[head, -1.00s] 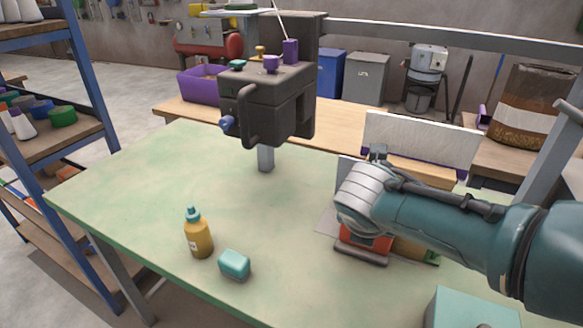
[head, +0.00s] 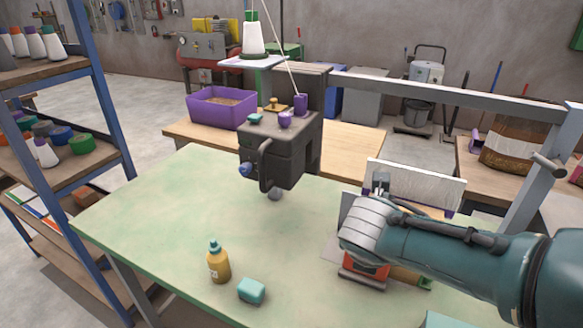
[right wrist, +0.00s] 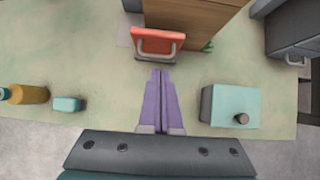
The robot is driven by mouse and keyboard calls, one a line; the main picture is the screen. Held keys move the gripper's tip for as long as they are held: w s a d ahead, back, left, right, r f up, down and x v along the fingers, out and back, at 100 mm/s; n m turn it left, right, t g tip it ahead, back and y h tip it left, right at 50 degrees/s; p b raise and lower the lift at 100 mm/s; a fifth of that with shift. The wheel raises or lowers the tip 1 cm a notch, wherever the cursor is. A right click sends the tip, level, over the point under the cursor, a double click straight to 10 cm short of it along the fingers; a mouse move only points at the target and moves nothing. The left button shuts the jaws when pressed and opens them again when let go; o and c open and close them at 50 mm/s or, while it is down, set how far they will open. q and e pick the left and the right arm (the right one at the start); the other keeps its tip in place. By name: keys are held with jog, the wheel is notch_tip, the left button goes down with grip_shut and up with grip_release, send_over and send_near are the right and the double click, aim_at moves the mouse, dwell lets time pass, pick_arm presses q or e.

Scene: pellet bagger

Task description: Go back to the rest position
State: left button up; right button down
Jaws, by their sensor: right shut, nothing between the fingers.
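My right gripper (right wrist: 161,72) shows in the right wrist view with its purple fingers together and nothing between them. It is over the front part of the green table (head: 150,220), just short of a red-orange device with a grey handle (right wrist: 158,42). In the head view my right arm reaches in from the right, and its wrist hides the gripper and much of the red device (head: 362,268). My left gripper is in neither current view.
A mustard bottle (head: 218,264) and a teal block (head: 252,290) are near the table's front edge. A dark sewing head (head: 285,155) stands at the back. A teal box (right wrist: 235,106) is right of the gripper. Shelves (head: 60,150) stand left. The table's left part is clear.

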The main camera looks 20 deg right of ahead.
jog(key=s+a+r+m+g+y, duration=0.1)
jog(key=s+a+r+m+y, duration=0.35)
jog(key=s+m, duration=0.7)
jog(key=s+a+r+m+y, duration=0.1)
jog(key=s+a+r+m, duration=0.55)
jog(key=s+m, duration=0.45)
notch_tip(320, 180, up, 26)
jog(key=m+p, duration=0.1)
jog(key=p, duration=2.4)
jog(key=shift+w+r+m, duration=0.2)
jog(key=shift+r+m, duration=0.05)
jog(key=shift+m, duration=0.1)
jog(key=shift+d, duration=0.1)
